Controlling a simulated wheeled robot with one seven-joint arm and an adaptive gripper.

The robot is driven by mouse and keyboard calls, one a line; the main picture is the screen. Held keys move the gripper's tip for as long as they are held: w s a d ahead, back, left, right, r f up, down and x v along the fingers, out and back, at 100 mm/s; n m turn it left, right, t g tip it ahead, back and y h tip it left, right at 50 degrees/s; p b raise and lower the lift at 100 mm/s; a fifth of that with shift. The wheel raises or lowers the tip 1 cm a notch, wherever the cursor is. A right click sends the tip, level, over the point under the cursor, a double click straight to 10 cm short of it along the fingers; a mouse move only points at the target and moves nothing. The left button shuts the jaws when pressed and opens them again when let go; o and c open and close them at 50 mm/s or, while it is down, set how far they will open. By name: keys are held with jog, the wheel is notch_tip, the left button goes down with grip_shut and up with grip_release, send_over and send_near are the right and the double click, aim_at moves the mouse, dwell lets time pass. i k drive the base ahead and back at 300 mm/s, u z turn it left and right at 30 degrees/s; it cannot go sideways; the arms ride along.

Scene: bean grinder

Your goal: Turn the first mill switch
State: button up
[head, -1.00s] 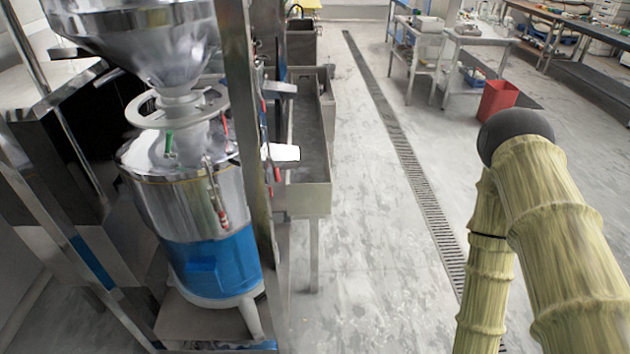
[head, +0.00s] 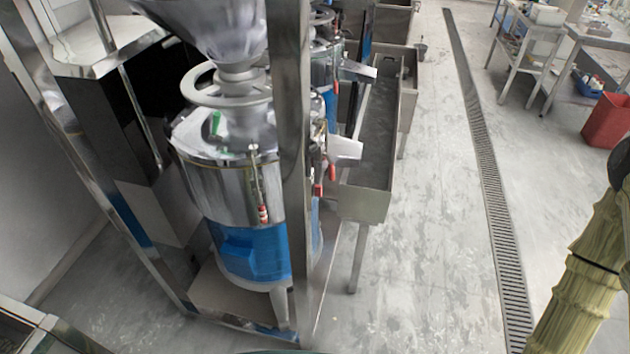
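The nearest mill (head: 235,185) stands at the left of centre in the head view. It has a steel hopper on top, a round steel body and a blue lower band (head: 252,252). I cannot make out a switch on it for certain. A green-handled part (head: 215,124) and a red-tipped lever (head: 263,212) show on its body. A steel frame post (head: 289,150) stands in front of its right side. My gripper is outside the picture; only part of my arm in its yellowish sleeve shows at the right edge.
A second mill (head: 325,75) stands behind the first. A steel trough (head: 370,150) runs along their right side. A floor drain (head: 482,130) crosses the clear grey floor. A red bin (head: 606,120) and steel tables (head: 540,40) are at the upper right.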

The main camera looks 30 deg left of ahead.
aim_at(316, 190)
jog(key=u, duration=0.45)
jog(key=i, duration=0.55)
jog(key=u, duration=0.7)
jog(key=k, duration=0.7)
jog(key=z, duration=0.75)
jog(key=i, duration=0.45)
jog(key=u, duration=0.15)
